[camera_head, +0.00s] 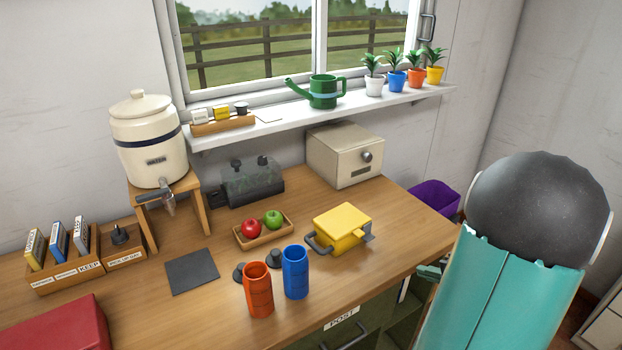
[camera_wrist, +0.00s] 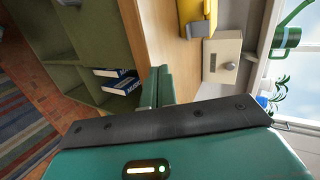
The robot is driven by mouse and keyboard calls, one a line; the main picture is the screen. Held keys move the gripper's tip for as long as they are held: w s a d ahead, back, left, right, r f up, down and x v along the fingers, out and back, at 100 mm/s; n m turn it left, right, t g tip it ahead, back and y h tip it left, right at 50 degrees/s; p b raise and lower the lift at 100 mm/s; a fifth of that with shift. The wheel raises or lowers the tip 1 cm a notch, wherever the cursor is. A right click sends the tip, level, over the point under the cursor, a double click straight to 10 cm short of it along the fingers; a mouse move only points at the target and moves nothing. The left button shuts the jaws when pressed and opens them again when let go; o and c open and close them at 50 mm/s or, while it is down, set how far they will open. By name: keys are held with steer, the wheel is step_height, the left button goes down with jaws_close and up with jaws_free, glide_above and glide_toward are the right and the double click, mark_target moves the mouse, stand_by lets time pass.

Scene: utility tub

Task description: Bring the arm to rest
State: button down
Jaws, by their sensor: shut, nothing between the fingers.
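My arm, teal with a dark rounded joint, fills the right side of the head view in front of the bench. My gripper (camera_wrist: 157,78) shows in the wrist view with its two teal fingers together and nothing between them. In the head view only a small teal part of my gripper (camera_head: 430,271) shows beside the bench's front edge, near the yellow box (camera_head: 342,228); the rest is hidden behind my arm. The wrist view is turned on its side, with the fingers in front of the bench edge.
The wooden bench (camera_head: 213,325) holds orange (camera_head: 258,290) and blue (camera_head: 295,272) canisters near its front edge, a fruit tray (camera_head: 264,234) and a water crock (camera_head: 146,140). A purple bin (camera_head: 434,198) stands past its right end. Green shelves (camera_wrist: 60,45) with books are below.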

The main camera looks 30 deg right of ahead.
steer(key=w+a+r+n+g+y, duration=0.2)
steer(key=w+a+r+n+g, duration=0.15)
steer(key=a, duration=0.75)
steer(key=w+a+r+n+g+y, duration=0.25)
steer(key=a+r+n, duration=0.2)
steer(key=a, duration=0.65)
steer(key=s+a+r+n+h, duration=0.3)
steer(key=a+n, duration=0.1)
steer(key=a, duration=0.2)
steer(key=s+a+r+n+h, duration=0.3)
steer(key=a+r+n, duration=0.1)
steer(key=a, duration=0.3)
steer(key=shift+s+a+r+g, duration=0.15)
steer(key=shift+s+r+g, duration=0.1)
steer(key=shift+g, duration=0.05)
